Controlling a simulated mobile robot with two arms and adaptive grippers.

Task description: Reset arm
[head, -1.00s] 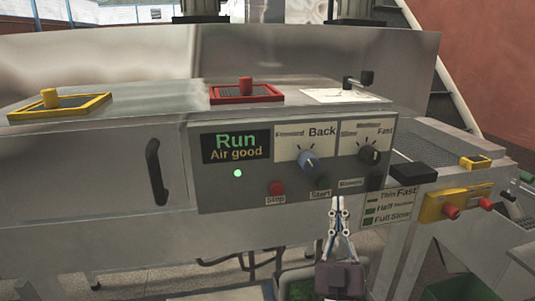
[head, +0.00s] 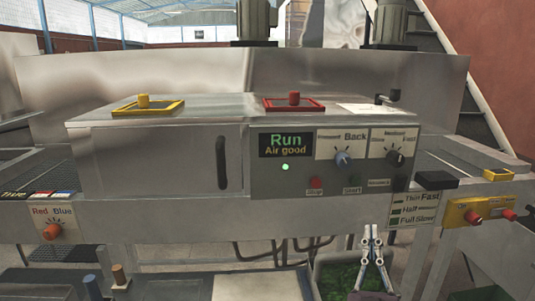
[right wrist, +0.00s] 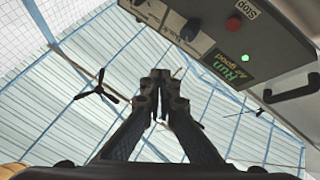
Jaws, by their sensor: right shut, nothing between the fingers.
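My right gripper (head: 371,232) is at the bottom of the head view, right of the middle, in front of the machine and below its control panel. Its fingers are closed together and hold nothing. In the right wrist view the shut fingers (right wrist: 161,76) point up toward the roof. The control panel (head: 262,181) has a lit screen (head: 286,144) reading "Run" and "Air good", and a green light below it. The panel also shows upside down in the right wrist view (right wrist: 206,42). My left gripper is not in view.
The panel carries a blue knob (head: 343,160), a black knob (head: 395,159) and a red stop button (head: 316,182). A yellow box (head: 478,212) with red buttons is at right. A bin with green contents (head: 336,277) lies below. An orange knob (head: 52,231) is at left.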

